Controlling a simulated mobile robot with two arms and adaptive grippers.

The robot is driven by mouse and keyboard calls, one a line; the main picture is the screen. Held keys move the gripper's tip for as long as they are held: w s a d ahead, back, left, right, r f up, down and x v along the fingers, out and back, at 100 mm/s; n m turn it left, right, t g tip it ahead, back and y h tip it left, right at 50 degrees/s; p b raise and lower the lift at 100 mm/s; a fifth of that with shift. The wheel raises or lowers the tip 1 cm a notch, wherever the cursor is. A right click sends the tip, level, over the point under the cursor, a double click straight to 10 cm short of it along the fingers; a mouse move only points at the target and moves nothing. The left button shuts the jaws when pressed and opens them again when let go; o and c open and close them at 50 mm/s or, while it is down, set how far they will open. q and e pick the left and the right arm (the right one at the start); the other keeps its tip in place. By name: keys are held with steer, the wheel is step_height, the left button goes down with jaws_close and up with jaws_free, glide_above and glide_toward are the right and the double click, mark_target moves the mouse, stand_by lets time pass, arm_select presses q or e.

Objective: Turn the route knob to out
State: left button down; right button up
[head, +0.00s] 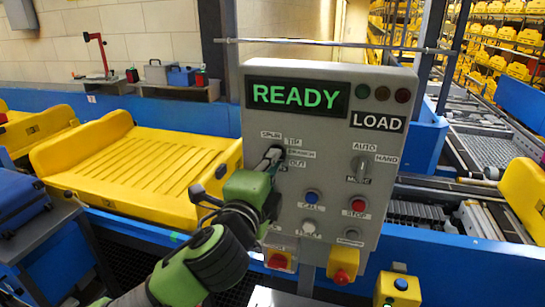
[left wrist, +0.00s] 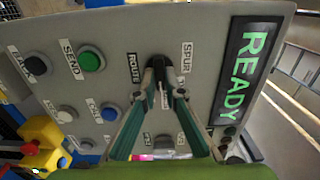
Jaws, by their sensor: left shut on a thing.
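The route knob (left wrist: 157,62) is on the left part of a grey control panel (head: 327,120), with labels SPUR, TIP, BRANCH and OUT around it. My left gripper (head: 270,158) reaches the knob from the lower left. In the left wrist view its two fingers (left wrist: 160,80) converge and are shut on the knob. The fingers cover most of the knob, so I cannot tell which label it points to. The panel display (head: 297,95) reads READY in green. My right gripper is not in view.
The mode knob (head: 363,170), blue call button (head: 311,197) and red stop button (head: 358,205) are close by on the panel. Yellow trays (head: 140,160) sit on the blue-sided conveyor behind. A blue case (head: 20,200) is at the left edge.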

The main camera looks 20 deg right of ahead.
arm_select(q)
steer(key=shift+f+m+p, duration=0.1)
steer(key=shift+m+p, duration=0.95)
steer(key=shift+m, duration=1.95)
steer(key=c, duration=2.1)
jaws_free()
steer(key=shift+c, duration=0.2)
steer(key=shift+s+a, duration=0.1)
steer(key=v, duration=1.1)
steer(key=shift+s+a, duration=0.25)
